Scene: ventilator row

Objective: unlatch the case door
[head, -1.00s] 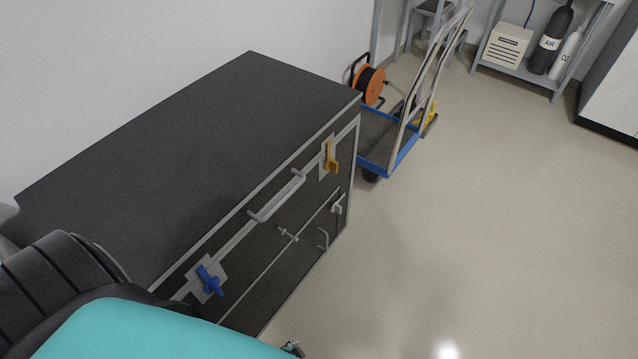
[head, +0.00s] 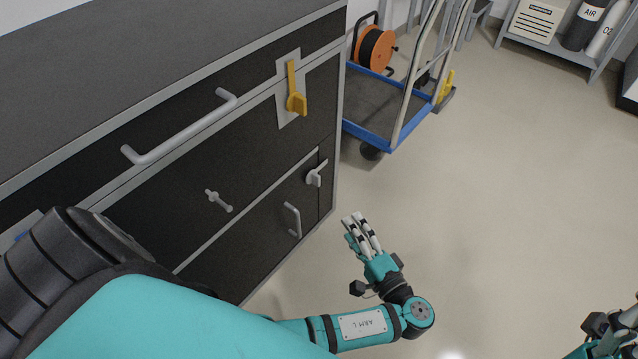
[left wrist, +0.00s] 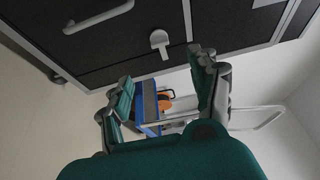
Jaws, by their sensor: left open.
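The dark cabinet (head: 235,270) with a grey frame stands at the left of the head view. A grey turn latch (head: 316,173) sits at the upper right of its lower door, above and right of a small grey bar handle (head: 292,220). A grey latch (left wrist: 158,42) also shows at the top of the left wrist view. My left gripper (head: 360,228) is open and empty, its fingers pointing up, apart from the cabinet and below and right of the latch. In the wrist view its spread fingers (left wrist: 163,75) lie below the latch. My right gripper (head: 615,330) is cut off at the lower right corner.
A yellow lever (head: 297,100) sits on a pale plate above the latch. A long bar handle (head: 180,128) and a small T-shaped knob (head: 218,200) stick out from the front. A blue-framed cart (head: 385,120) stands behind the cabinet's corner. Floor at right is clear.

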